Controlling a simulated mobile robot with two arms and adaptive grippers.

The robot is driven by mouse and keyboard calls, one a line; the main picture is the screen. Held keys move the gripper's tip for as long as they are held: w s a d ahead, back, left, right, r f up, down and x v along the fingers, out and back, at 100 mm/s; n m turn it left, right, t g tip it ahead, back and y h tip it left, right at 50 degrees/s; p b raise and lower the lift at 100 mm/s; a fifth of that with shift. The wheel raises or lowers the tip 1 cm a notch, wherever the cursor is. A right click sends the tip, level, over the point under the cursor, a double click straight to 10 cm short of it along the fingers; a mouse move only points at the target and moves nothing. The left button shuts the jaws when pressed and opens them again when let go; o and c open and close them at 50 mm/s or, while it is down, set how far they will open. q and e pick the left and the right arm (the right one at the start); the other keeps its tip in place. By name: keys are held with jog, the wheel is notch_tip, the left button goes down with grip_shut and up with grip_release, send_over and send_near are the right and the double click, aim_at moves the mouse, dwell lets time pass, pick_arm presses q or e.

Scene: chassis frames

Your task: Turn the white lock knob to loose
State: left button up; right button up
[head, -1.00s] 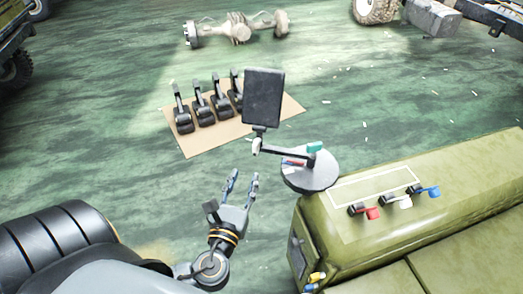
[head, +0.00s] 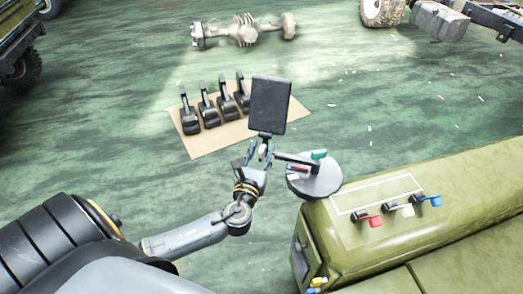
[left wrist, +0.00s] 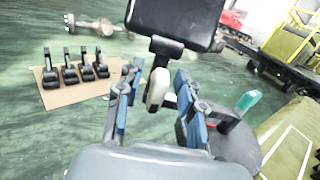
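The white lock knob (left wrist: 157,90) hangs below a dark flat panel (head: 270,104) on a stand arm. In the left wrist view the knob is between the two blue-padded fingers of my left gripper (left wrist: 158,80), with a gap visible on both sides. In the head view my left gripper (head: 261,157) is just below the panel, and its fingers mostly cover the knob (head: 263,150). The gripper is open. The knob's exact angle is hard to read. My right gripper is not in view.
The stand's round grey base (head: 318,182) carries a teal-capped part and a red-blue item. A green bench-like body (head: 450,185) with red, white and blue levers lies right. A cardboard sheet (head: 215,140) with several black pedal-like parts lies left on the floor.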

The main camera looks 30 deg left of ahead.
pick_arm(q)
jog(key=c, duration=0.7)
grip_shut()
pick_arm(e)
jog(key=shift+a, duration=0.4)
